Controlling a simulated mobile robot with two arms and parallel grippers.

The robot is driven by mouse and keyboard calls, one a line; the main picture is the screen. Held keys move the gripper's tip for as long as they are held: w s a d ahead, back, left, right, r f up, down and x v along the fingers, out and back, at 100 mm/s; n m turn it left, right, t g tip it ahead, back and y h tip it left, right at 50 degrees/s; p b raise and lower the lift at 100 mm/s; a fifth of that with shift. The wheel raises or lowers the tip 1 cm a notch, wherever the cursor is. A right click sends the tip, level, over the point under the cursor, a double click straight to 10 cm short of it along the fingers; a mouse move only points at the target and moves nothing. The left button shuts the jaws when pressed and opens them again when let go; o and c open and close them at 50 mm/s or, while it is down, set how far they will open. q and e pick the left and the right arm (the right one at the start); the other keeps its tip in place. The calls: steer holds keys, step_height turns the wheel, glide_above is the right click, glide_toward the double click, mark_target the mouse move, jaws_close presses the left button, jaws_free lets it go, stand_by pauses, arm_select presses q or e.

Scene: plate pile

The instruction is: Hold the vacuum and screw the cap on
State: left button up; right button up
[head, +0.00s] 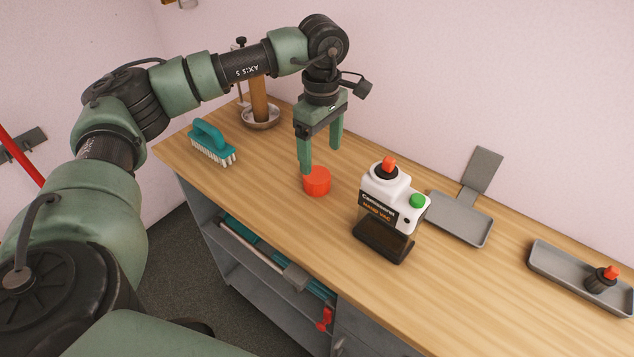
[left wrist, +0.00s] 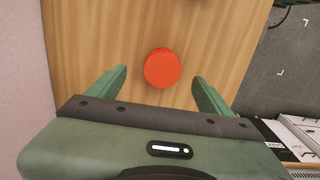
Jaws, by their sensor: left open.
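A red round cap (head: 317,181) lies on the wooden table, left of the vacuum. My left gripper (head: 322,160) is open and empty, pointing down just above and behind the cap. In the left wrist view the cap (left wrist: 162,68) shows beyond the fingertips, roughly midway between the two fingers of the left gripper (left wrist: 160,78). The white and black hand vacuum (head: 388,208) stands upright on the table, with a red knob on top and a green button at its right. My right gripper is not in view.
A teal brush (head: 212,143) and a wooden post on a round metal base (head: 261,118) stand at the back left. A grey dustpan-like tray (head: 459,220) and a long tray (head: 560,279) holding a black and red part (head: 602,279) lie to the right. Table room between brush and cap is clear.

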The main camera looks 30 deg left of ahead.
mark_target(317, 174)
arm_select(q)
steer(key=shift+f, duration=1.3)
steer(key=shift+s+a+f+p, duration=0.1)
steer(key=shift+a+f+p, duration=0.05)
steer(key=shift+f+p, duration=0.3)
steer(key=f, duration=0.2)
steer(key=f+p, duration=0.1)
steer(key=shift+s+a+f, duration=0.2)
steer(key=shift+a+f, duration=0.05)
steer(key=shift+w+f, duration=0.1)
steer(key=shift+f, duration=0.3)
